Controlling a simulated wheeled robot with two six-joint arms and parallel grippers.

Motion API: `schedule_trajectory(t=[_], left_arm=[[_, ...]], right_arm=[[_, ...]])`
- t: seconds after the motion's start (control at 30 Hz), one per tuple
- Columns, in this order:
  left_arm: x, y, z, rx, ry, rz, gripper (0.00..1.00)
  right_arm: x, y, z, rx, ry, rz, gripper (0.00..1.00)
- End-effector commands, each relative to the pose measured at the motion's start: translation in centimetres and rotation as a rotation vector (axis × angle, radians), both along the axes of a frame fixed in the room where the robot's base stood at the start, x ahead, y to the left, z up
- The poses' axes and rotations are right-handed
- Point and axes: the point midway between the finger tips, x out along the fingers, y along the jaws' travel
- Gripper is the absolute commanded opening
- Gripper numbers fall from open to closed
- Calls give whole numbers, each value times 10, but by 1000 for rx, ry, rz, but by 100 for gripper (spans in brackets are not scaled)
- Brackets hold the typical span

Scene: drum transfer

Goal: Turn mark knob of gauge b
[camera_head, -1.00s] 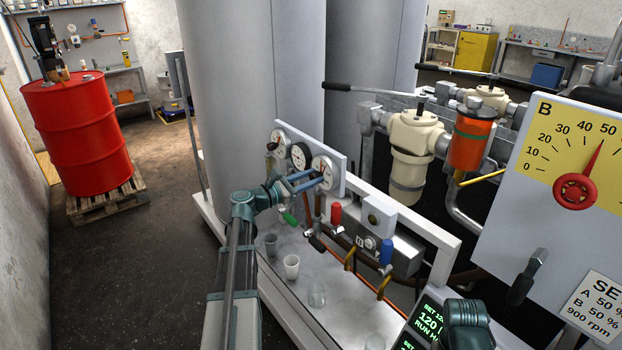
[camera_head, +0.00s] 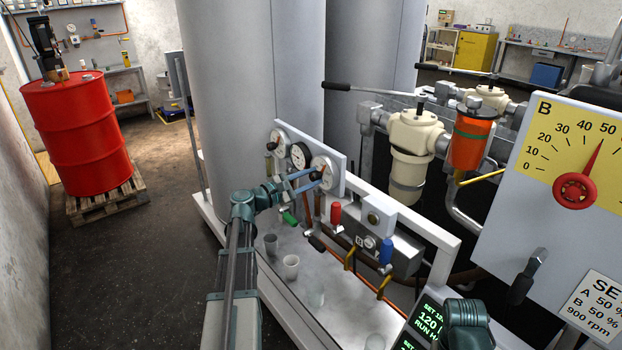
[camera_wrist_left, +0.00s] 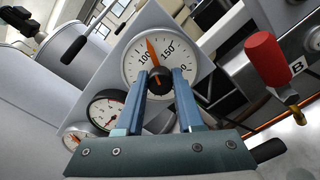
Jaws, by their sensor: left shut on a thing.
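Three round gauges sit on a grey panel. My left gripper (camera_head: 318,174) is at the rightmost gauge (camera_head: 325,163) in the head view. In the left wrist view this gauge (camera_wrist_left: 166,45) is large, with 100 and 150 on its white dial and an orange needle tilted left of upright. My left gripper (camera_wrist_left: 160,80) is shut on the black knob (camera_wrist_left: 160,87) at its middle, which has an orange mark. No letter shows on this gauge. My right gripper is not in view; only a teal part of my right arm shows at the bottom right.
Next to the gauge are a smaller dial (camera_wrist_left: 108,113), a red-handled valve (camera_head: 335,213) and a blue-handled valve (camera_head: 386,250). Cups (camera_head: 291,266) stand on the tray below. A large panel marked B (camera_head: 520,215) stands right.

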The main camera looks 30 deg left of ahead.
Motion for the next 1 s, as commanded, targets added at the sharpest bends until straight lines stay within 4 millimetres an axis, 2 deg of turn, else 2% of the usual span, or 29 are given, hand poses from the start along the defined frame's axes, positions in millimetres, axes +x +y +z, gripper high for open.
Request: schedule_trajectory(t=[0.07, 0.1, 0.23, 0.27, 0.53, 0.67, 1.0], left_arm=[[-1, 0, 0, 1, 2, -1, 0], [-1, 0, 0, 1, 1, 0, 40], [0, 0, 0, 0, 2, 0, 63], [0, 0, 0, 0, 2, 0, 66], [-1, 0, 0, -2, 1, 0, 66], [-10, 4, 0, -2, 1, 1, 66], [-75, 30, 0, -2, 2, 3, 66]], right_arm=[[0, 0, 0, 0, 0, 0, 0], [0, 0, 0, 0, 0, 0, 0], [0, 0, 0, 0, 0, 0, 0], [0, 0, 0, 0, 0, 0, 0], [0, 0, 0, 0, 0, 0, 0], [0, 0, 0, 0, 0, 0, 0], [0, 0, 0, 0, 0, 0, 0]])
